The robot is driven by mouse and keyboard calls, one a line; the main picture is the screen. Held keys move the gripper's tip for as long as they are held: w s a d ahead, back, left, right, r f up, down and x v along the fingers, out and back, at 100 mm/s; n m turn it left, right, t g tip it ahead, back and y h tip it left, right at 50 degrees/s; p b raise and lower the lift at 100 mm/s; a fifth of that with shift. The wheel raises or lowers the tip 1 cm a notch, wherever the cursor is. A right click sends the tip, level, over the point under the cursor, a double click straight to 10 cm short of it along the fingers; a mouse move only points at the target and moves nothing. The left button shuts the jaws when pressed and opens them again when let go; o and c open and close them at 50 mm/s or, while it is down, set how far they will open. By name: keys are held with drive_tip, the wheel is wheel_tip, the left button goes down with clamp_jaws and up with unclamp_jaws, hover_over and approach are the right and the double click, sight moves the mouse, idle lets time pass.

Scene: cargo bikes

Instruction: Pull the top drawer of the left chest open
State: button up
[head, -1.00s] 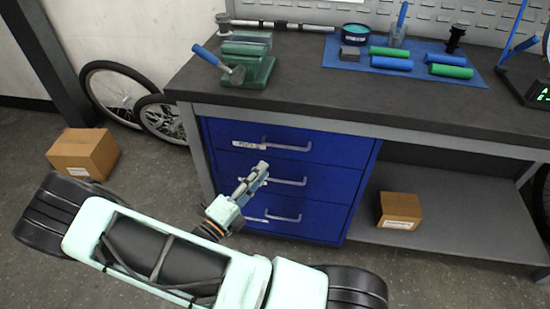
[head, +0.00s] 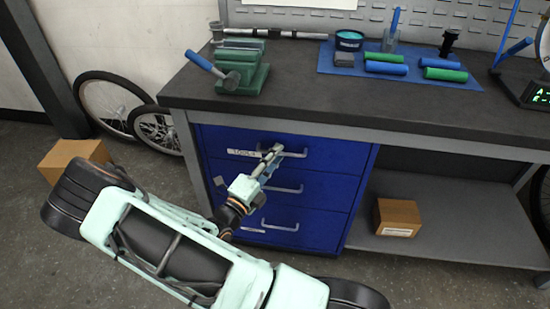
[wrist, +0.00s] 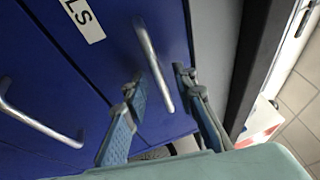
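A blue chest (head: 340,205) with three drawers stands under the workbench, all drawers shut. Its top drawer (head: 335,155) has a white label (head: 243,153) and a grey bar handle (head: 298,154). My gripper (head: 273,152) is in front of the top drawer at this handle and hides part of it. In the wrist view my gripper (wrist: 160,84) is open, with the top handle (wrist: 150,58) between its two fingers. I cannot tell whether a finger touches the bar. No second chest is in view.
The middle handle (head: 283,189) is just below my gripper. The bench top (head: 300,95) bears a green vise (head: 240,70) and a blue mat (head: 400,80) with tools. A cardboard box (head: 397,217) sits on the lower shelf, another (head: 72,158) on the floor at left.

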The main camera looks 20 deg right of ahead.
clamp_jaws()
idle(0.3)
drive_tip(key=shift+s+a, duration=0.1)
drive_tip(key=s+a+p, duration=0.3)
drive_tip(key=s+a, duration=0.5)
drive_tip(key=s, duration=0.3)
drive_tip(key=s+a+p, duration=0.3)
drive_tip(key=s+a, duration=0.4)
drive_tip(key=s, duration=0.5)
drive_tip(key=shift+s+a, duration=0.3)
drive_tip(key=shift+a, duration=0.1)
unclamp_jaws()
drive_tip(key=v, duration=1.2)
